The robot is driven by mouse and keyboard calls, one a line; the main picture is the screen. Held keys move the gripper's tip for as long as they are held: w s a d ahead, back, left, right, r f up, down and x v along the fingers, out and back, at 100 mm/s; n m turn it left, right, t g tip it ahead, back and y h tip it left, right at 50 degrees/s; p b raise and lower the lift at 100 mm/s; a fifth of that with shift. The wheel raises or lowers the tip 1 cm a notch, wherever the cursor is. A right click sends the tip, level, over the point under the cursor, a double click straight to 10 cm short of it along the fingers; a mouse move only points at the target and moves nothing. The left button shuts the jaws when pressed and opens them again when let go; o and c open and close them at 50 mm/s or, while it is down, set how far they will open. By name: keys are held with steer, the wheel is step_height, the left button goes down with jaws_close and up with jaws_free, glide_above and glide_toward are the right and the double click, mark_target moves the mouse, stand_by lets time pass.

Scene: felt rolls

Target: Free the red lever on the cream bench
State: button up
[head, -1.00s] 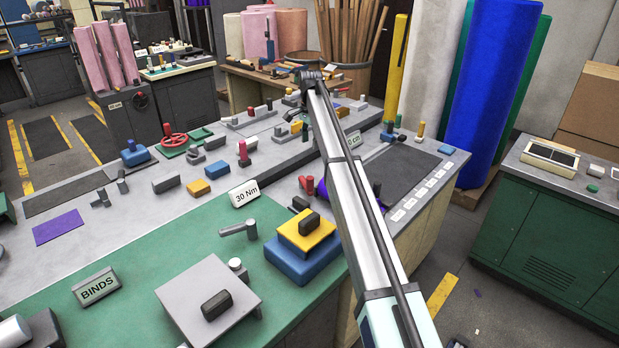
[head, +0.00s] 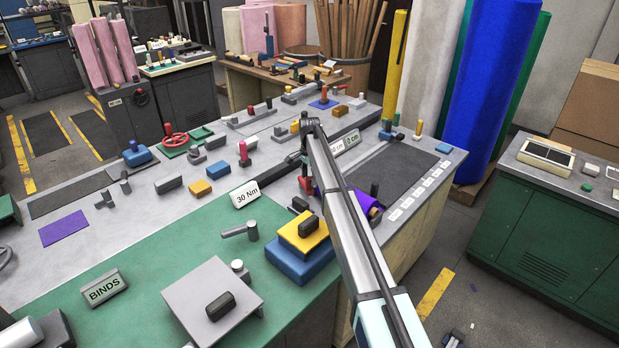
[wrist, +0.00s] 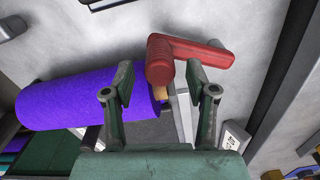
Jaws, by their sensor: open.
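The red lever (wrist: 190,58) shows in the wrist view as an L-shaped handle with a thick rounded hub over a small tan piece. It stands by the end of a purple felt roll (wrist: 80,98). My gripper (wrist: 158,82) is open, its two green fingers on either side of the hub's lower part. I cannot tell whether they touch it. In the head view, the lever (head: 305,186) is a small red patch beside my arm on the cream bench (head: 415,222), and the purple roll (head: 366,205) is partly hidden behind my arm.
A yellow block on a blue block (head: 300,265) stands in front of the lever. Number signs (head: 345,140) stand behind it, and a dark mat (head: 395,172) lies to the right. A tall blue roll (head: 495,90) stands behind the bench. A green cabinet (head: 540,230) is across the aisle.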

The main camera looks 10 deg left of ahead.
steer(key=shift+f, duration=0.8)
jaws_close()
